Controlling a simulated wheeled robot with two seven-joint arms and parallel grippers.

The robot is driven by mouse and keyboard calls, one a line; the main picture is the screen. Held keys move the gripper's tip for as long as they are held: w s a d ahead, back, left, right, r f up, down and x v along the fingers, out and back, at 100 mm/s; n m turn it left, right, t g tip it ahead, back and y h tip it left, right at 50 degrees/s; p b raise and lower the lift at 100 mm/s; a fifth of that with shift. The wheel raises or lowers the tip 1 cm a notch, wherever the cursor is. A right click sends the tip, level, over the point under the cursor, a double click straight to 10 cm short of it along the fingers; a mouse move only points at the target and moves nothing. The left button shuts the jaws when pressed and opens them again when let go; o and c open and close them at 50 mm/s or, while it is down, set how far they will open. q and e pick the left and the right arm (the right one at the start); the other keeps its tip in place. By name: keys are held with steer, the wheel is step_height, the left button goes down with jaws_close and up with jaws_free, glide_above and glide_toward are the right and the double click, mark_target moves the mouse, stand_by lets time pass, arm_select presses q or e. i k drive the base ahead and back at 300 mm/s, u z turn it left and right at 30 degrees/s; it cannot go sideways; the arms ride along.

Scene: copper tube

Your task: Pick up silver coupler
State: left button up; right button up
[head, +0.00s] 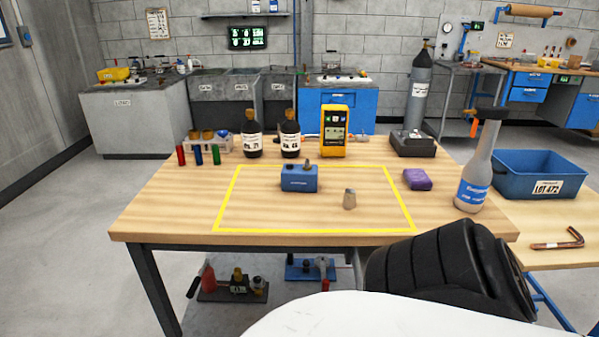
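A small silver-beige coupler (349,199) stands upright on the wooden table (180,215), inside the yellow taped outline. It is stepped, narrower at the top. A blue block (298,181) sits to its left and a little farther back, apart from it, with a small metal fitting (307,166) on its top. Neither of my grippers shows in the head view.
A purple cloth (417,179) lies right of the outline. A grey bottle (477,165) stands near the right edge. Dark bottles (252,139), a yellow meter (335,131) and a tube rack (208,143) line the back. The table's front inside the outline is clear.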

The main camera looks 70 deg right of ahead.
mark_target(349, 196)
steer(key=i, duration=1.2)
steer(key=z, duration=2.45)
